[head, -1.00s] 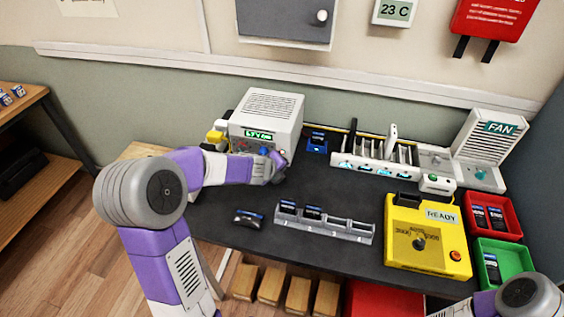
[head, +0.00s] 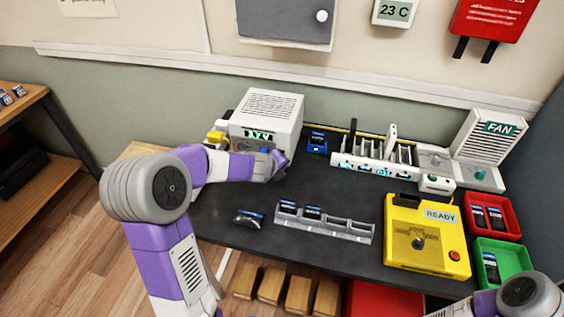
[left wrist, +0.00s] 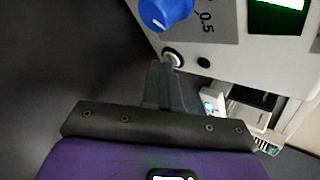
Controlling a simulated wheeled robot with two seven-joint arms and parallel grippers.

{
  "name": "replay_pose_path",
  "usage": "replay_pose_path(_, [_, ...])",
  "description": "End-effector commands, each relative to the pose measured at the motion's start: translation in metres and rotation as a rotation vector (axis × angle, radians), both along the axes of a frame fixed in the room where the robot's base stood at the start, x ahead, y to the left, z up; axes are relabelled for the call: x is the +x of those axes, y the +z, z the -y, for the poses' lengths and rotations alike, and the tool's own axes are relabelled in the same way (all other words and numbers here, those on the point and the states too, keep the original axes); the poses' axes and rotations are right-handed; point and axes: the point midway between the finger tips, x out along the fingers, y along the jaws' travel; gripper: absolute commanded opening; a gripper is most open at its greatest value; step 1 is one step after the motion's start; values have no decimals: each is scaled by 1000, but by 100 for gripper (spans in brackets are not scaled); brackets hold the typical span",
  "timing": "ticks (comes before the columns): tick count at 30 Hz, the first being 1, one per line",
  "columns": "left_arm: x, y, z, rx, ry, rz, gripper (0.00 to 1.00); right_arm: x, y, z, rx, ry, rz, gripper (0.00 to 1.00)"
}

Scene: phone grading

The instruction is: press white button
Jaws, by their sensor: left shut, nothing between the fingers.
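The white button (left wrist: 173,58) sits in a dark ring on the pale front panel of a white box-shaped instrument (head: 268,108), just below a blue knob (left wrist: 165,12) in the left wrist view. My left gripper (left wrist: 163,70) is shut and empty. Its fingertips are right at the button's lower edge in that view; I cannot tell whether they touch it. In the head view my left gripper (head: 272,168) is at the instrument's front, and my arm hides the button. My right arm shows only at the lower right corner; its gripper is out of view.
A dark hole (left wrist: 203,90) is beside the button. A yellow READY box (head: 427,240), a red tray (head: 511,219) and a green tray (head: 517,252) stand at the right.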

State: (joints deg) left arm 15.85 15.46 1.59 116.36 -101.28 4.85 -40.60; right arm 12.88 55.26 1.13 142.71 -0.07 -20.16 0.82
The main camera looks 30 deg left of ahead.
Motion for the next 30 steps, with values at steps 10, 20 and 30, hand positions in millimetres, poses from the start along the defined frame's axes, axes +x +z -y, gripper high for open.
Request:
replay_pose_path(10, [-12,0,3,1,0,1,0,0,-8,0,0,0,0,0])
replay_pose_path(20, [-17,0,4,1,1,0,0,0,-9,0,0,0,0,0])
replay_pose_path(30, [-38,-1,8,1,1,1,0,0,-17,0,0,0,0,0])
